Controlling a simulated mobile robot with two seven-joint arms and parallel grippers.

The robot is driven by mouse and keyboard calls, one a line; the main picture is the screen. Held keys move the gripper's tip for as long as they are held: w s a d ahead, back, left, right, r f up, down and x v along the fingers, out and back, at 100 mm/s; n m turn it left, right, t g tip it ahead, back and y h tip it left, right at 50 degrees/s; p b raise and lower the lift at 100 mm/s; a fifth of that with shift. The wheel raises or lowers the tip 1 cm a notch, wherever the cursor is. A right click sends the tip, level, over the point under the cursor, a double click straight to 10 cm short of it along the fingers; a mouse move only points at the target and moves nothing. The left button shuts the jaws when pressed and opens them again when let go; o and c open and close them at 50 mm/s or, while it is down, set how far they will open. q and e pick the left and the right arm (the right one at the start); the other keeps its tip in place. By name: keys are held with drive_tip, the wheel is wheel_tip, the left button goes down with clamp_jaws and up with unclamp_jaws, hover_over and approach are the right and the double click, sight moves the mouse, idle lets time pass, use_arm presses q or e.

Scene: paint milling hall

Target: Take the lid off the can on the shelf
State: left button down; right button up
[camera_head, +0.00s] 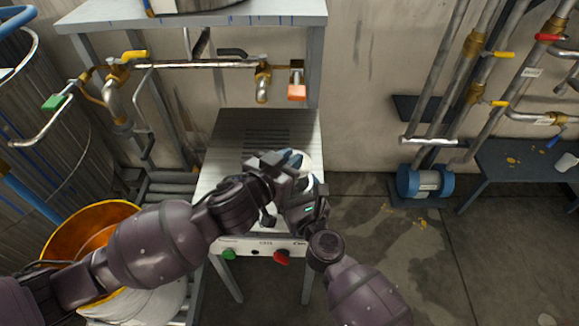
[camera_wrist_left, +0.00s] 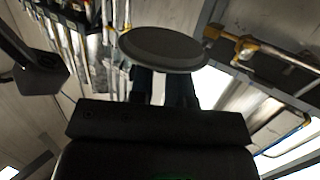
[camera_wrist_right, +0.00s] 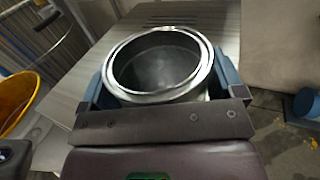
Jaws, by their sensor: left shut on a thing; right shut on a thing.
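The can (camera_wrist_right: 158,98) is an open metal can with a shiny rim, and its hollow inside shows in the right wrist view. My right gripper (camera_head: 302,196) is shut around its sides. The lid (camera_wrist_left: 163,48), a flat grey disc, is in the fingers of my left gripper (camera_head: 288,161), apart from the can. In the head view both grippers are close together over the pale slatted worktop (camera_head: 222,160), and they mostly hide the can and lid.
A front panel with a green knob (camera_head: 229,254) and a red knob (camera_head: 281,257) is below the grippers. Pipes with a yellow-handled valve (camera_head: 134,56) run behind. An orange bucket (camera_head: 62,238) is at left. Open floor (camera_head: 420,275) lies at right.

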idle(0.3)
drive_tip(key=o, duration=1)
drive_tip(key=shift+o, duration=0.2)
